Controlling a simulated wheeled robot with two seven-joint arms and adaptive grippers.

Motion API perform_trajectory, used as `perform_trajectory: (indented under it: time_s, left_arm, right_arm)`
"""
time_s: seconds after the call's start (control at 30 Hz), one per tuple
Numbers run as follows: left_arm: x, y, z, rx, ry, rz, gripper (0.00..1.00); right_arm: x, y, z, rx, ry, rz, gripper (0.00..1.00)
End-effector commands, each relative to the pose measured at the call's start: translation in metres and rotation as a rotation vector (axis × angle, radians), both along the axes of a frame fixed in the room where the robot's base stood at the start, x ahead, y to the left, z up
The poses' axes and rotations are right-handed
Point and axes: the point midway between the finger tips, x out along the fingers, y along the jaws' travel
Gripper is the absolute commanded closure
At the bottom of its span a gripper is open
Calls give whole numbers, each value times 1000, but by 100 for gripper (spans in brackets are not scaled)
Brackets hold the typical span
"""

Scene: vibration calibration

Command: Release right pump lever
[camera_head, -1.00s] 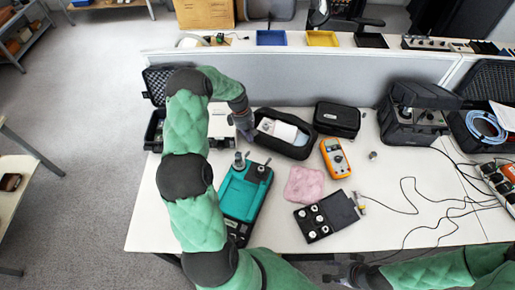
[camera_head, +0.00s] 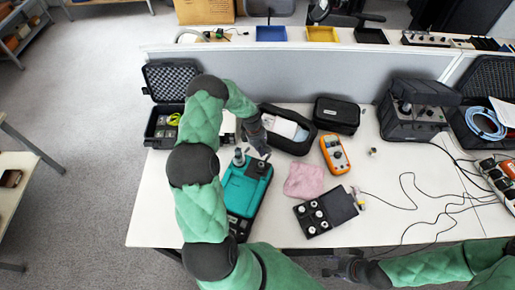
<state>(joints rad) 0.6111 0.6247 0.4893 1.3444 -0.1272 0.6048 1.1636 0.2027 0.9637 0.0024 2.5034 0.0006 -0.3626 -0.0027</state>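The teal pump unit (camera_head: 243,192) lies on the white table, left of centre. A grey upright fitting (camera_head: 239,157) shows at its top left. The right lever, at the pump's top right, is mostly hidden by my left gripper (camera_head: 263,153). My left gripper points down at that corner; I cannot tell whether it touches the lever or whether its fingers are open. My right gripper (camera_head: 343,267) is low in the view, off the table's front edge and away from the pump; its finger state is unclear.
A black pouch (camera_head: 272,143) lies right behind my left gripper. A pink cloth (camera_head: 304,181), an orange multimeter (camera_head: 335,154) and a black case of weights (camera_head: 327,211) lie to the right. An open case (camera_head: 152,124) stands behind left. Cables (camera_head: 430,210) cross the right side.

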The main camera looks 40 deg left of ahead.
Motion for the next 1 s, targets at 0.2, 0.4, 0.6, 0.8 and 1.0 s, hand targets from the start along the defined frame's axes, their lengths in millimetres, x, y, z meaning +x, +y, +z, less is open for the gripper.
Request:
perform_trajectory:
  time_s: [0.2,0.4,0.6,0.8,1.0]
  left_arm:
    - [0,-1,0,0,0,0,100]
    - [0,-1,0,0,0,-5,100]
    - [2,-3,-1,0,-1,-46,100]
    - [3,-5,0,0,-1,-74,100]
    - [5,-6,0,0,0,-108,100]
  right_arm:
    - [0,0,0,0,0,0,60]
    - [0,0,-1,0,0,0,60]
    - [0,0,-4,0,0,0,60]
    - [0,0,-6,0,0,0,60]
    - [0,0,-8,0,0,0,60]
